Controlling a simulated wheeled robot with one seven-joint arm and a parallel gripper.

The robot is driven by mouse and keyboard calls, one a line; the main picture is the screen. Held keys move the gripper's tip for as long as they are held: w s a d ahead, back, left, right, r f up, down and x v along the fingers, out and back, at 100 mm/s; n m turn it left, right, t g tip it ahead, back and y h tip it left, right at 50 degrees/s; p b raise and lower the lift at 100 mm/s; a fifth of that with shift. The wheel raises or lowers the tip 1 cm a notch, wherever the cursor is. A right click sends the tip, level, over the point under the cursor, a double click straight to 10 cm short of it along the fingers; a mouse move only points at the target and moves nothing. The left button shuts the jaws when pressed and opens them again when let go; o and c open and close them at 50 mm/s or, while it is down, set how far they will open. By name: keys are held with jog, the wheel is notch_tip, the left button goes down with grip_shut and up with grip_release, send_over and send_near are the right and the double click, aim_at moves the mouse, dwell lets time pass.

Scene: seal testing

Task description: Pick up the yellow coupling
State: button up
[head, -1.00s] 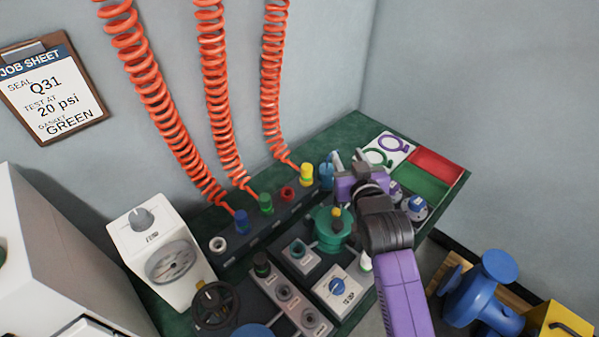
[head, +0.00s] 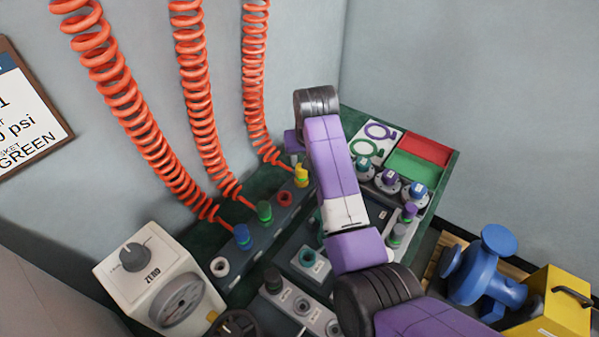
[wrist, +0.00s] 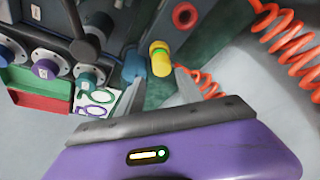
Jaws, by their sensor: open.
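The yellow coupling (head: 301,177) sits upright on the dark manifold rail, at the lower end of the rightmost orange hose. In the wrist view the yellow coupling (wrist: 160,60) shows ahead of my gripper (wrist: 154,90), in line with the gap between the two fingers. The fingers are apart and nothing is held between them. I cannot tell whether either finger touches the coupling. A blue fitting (wrist: 134,65) stands close beside the yellow coupling, near the left fingertip. In the head view my arm hides the fingertips.
A red port (head: 285,198), green coupling (head: 264,212) and blue coupling (head: 242,237) line the same rail. Orange coiled hoses (head: 196,80) hang by the wall. A white gauge box (head: 150,265) stands front left. Red (head: 425,148) and green (head: 415,168) trays lie at right.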

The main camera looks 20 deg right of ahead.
aim_at(299, 173)
jog(key=b+x, duration=0.1)
jog(key=x, duration=0.6)
jog(key=shift+w+a, duration=0.15)
jog(key=shift+w, duration=0.1)
jog(key=shift+c, duration=0.2)
grip_shut()
